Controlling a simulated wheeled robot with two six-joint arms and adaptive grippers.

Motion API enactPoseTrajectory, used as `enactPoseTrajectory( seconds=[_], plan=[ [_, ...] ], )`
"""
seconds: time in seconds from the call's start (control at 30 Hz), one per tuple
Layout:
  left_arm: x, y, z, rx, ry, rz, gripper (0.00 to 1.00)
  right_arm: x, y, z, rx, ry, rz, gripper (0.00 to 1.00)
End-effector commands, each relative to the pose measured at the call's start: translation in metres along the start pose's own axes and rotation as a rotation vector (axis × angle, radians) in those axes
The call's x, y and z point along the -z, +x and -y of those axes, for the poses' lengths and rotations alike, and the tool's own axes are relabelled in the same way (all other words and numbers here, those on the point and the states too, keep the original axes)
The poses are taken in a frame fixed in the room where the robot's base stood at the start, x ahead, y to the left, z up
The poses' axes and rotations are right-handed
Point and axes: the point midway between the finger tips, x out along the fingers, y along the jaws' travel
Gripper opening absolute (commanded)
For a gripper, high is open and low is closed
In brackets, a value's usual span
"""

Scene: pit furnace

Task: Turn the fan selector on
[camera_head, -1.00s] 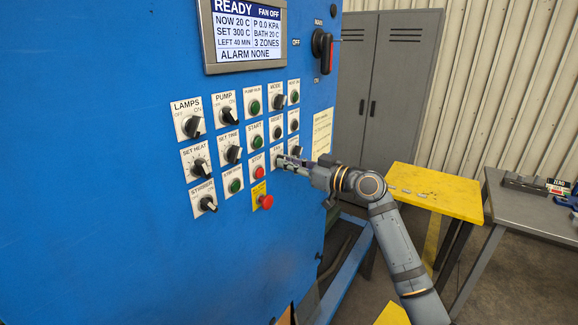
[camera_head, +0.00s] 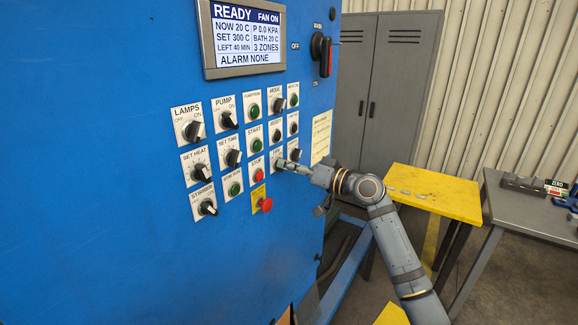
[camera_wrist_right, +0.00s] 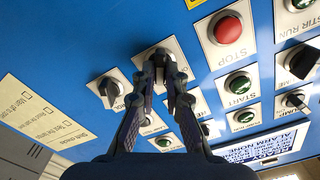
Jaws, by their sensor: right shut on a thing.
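The blue control panel (camera_head: 110,200) fills the left of the head view. The fan selector (camera_head: 277,156) is a dark knob on a white plate, right of the red STOP button (camera_head: 258,176). My right gripper (camera_head: 282,163) is at this selector, partly hiding it. In the right wrist view its two fingers (camera_wrist_right: 166,78) are closed on the dark knob of the fan selector (camera_wrist_right: 157,52). The panel display (camera_head: 245,36) reads READY and FAN ON. My left gripper is not in view.
Other knobs and buttons surround the fan selector closely, including a red emergency button (camera_head: 266,204) below. Behind stand a grey cabinet (camera_head: 395,95), a yellow table (camera_head: 440,200) and a grey bench (camera_head: 525,212).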

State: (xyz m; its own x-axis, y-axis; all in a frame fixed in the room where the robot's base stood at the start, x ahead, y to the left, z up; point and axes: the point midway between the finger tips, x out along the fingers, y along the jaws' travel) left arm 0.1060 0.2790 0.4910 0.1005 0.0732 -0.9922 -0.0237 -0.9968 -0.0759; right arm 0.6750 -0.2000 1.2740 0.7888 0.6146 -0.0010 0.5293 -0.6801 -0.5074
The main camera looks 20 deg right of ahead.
Motion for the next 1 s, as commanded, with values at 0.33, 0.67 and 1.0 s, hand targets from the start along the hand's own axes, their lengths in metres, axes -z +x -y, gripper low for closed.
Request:
enactPoseTrajectory(
  seconds=[0.33, 0.67, 1.0],
  plan=[
    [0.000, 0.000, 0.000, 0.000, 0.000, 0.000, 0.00, 0.000, 0.000, 0.000, 0.000, 0.008, -0.002, 0.00],
    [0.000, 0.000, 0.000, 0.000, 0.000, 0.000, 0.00, 0.000, 0.000, 0.000, 0.000, 0.007, -0.001, 0.34],
    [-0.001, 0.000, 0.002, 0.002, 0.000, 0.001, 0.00, 0.000, -0.014, -0.002, -0.005, 0.003, 0.000, 0.34]
  ],
)
